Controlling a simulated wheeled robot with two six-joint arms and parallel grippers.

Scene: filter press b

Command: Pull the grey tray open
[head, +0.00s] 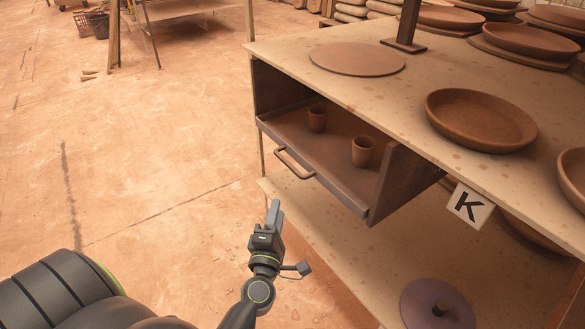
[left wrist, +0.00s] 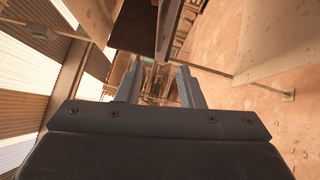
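The grey tray (head: 318,152) sits in a dark open-fronted box under the tabletop, with two small brown cups standing in it. A bar handle (head: 294,163) sticks out from its front edge. My left gripper (head: 273,212) is below and in front of the handle in the head view, apart from it and pointing up in the picture. In the left wrist view its two fingers (left wrist: 160,84) are spread with nothing between them. A dark panel shows at the top of that view; I cannot tell which part it is. My right gripper is not in view.
The tabletop (head: 415,85) above the box bears a flat round disc (head: 357,59) and several brown dishes. A card marked K (head: 469,206) hangs at its edge. A lower shelf (head: 345,255) runs below the box.

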